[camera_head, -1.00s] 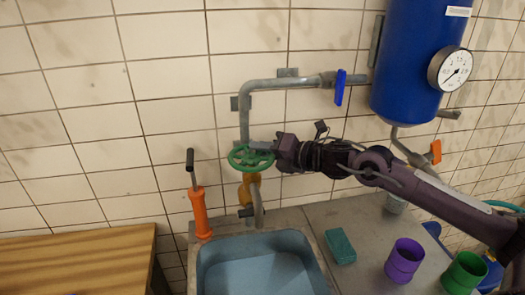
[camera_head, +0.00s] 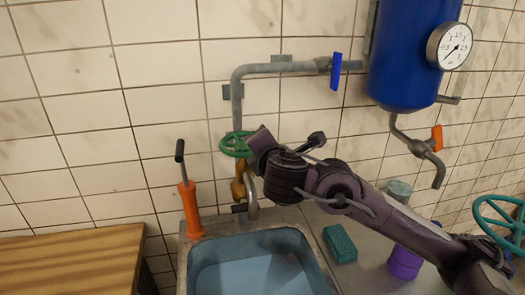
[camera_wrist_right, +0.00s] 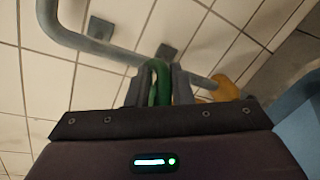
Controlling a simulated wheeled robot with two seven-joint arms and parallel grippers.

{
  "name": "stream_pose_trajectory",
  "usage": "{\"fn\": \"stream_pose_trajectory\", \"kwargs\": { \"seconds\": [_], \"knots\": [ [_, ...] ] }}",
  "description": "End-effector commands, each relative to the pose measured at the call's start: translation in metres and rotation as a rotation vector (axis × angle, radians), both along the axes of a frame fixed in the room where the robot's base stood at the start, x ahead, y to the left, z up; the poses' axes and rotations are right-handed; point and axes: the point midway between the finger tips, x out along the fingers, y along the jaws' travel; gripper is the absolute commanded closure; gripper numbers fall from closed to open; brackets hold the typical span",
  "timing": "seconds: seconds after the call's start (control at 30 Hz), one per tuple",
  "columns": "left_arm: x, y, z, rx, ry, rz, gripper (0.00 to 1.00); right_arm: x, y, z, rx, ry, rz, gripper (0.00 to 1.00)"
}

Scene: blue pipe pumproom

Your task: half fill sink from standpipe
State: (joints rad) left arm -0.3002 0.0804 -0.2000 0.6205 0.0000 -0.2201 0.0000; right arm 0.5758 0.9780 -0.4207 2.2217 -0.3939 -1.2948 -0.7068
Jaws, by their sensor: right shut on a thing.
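The standpipe (camera_head: 237,105) runs down the tiled wall to a green handwheel (camera_head: 233,145), a brass valve body (camera_head: 239,185) and a grey spout (camera_head: 252,198) at the sink's back edge. The blue sink (camera_head: 211,247) lies below it; its inside shows a flat pale-blue surface, and I cannot tell whether this is water. My right gripper (camera_head: 253,146) is at the handwheel's right side. In the right wrist view the green rim (camera_wrist_right: 158,82) sits between the fingers of my right gripper (camera_wrist_right: 160,88), which is shut on it. My left gripper is not in view.
An orange hand pump (camera_head: 190,208) stands left of the sink, beside a wooden bench (camera_head: 70,262). A teal sponge (camera_head: 340,244) and a purple cup (camera_head: 404,263) are on the right counter. A blue tank (camera_head: 405,60) with a gauge (camera_head: 452,46) hangs above; a teal handwheel (camera_head: 500,222) is at far right.

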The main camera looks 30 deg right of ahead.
Motion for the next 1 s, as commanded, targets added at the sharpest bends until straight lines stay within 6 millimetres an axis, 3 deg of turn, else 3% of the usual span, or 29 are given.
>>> {"fn": "stream_pose_trajectory", "kwargs": {
  "seconds": [0.03, 0.1, 0.4, 1.0],
  "knots": [
    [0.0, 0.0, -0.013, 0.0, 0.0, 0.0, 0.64, -0.001, 0.003, -0.01, -0.002, 0.006, -0.04, 1.0],
    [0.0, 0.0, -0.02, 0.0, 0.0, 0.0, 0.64, -0.003, 0.004, -0.009, -0.004, 0.006, -0.103, 1.0],
    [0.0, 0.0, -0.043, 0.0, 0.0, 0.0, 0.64, -0.01, 0.008, -0.007, -0.005, 0.008, -0.322, 1.0],
    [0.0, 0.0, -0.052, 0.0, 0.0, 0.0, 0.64, -0.015, 0.01, -0.007, -0.006, 0.013, -0.461, 1.0]
  ]
}}
